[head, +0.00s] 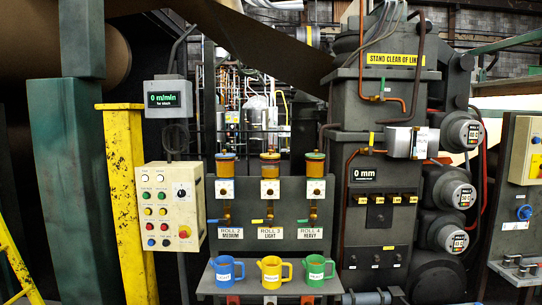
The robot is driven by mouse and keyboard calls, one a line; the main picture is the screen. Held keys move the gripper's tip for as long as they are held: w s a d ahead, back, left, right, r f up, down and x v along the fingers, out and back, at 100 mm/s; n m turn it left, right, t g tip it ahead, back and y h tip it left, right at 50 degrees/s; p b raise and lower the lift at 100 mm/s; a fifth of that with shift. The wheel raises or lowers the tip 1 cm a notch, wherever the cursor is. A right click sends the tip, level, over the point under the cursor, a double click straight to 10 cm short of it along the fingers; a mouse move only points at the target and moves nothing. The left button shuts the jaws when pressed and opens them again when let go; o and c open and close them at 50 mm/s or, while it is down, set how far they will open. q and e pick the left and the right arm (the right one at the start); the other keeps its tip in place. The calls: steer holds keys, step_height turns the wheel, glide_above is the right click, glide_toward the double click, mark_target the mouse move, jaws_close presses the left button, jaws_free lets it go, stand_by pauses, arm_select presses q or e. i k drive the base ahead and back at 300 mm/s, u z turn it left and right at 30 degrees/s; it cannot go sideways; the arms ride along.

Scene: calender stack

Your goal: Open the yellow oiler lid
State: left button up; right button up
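Three oilers with amber bodies and round tops stand in a row on a dark grey panel. The middle oiler (270,165), above the "ROLL 3 LIGHT" label (270,233), has a small yellow piece (258,221) low on its left side. Its lid (270,155) looks shut, but it is small in view. The left oiler (226,165) has a blue piece at its lower left, and the right oiler (315,165) a green one. Neither of my grippers is in view.
A blue jug (224,272), a yellow jug (271,271) and a green jug (316,270) stand on the shelf below the oilers. A button box (169,207) is left of the panel. A machine column (372,190) stands to the right. The space before the oilers looks clear.

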mark_target(270, 154)
steer(key=z, duration=0.15)
steer(key=i, duration=1.1)
steer(key=u, duration=0.1)
